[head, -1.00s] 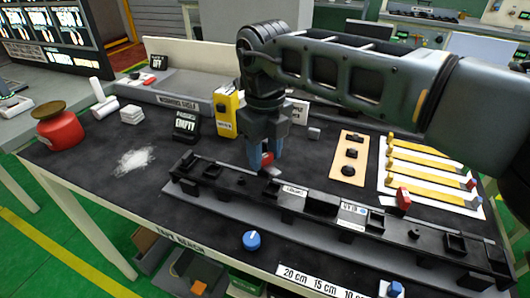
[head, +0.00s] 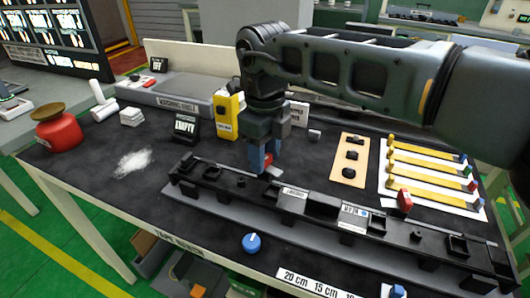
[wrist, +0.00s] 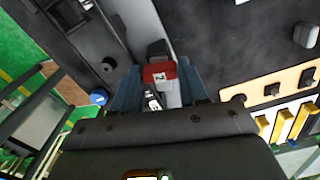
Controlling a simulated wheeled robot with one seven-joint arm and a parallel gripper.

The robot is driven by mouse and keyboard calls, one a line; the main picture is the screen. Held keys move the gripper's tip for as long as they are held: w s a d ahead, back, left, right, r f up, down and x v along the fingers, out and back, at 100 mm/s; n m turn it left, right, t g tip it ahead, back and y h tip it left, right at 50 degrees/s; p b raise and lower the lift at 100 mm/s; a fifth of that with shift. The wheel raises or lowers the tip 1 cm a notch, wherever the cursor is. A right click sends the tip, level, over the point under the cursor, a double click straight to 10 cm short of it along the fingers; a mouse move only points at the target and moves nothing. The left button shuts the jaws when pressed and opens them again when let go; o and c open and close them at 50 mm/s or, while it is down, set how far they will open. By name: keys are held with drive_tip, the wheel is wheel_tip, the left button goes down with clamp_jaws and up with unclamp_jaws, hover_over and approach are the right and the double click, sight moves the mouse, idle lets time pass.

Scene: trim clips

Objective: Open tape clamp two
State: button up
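A small red clamp piece marked "2" (wrist: 160,74) sits between my two blue fingers in the wrist view. My gripper (head: 266,160) reaches straight down behind the long black rail in the head view, with a finger on either side of the red piece (head: 268,168). The fingers look close to its sides, but I cannot tell whether they press on it. A grey block lies just beyond the red piece in the wrist view. A second red clamp piece (head: 404,200) stands farther right along the rail.
The long black rail (head: 240,186) crosses the bench. A blue knob (head: 251,242) is at the front edge. A wooden board with black knobs (head: 349,155) and a white sheet with yellow strips (head: 430,163) lie to the right. A yellow device (head: 228,115) stands behind left.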

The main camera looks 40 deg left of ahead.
drive_tip(key=o, duration=0.5)
drive_tip(key=shift+c, duration=0.2)
drive_tip(key=shift+r+b, duration=0.45)
drive_tip(key=shift+r, duration=3.45)
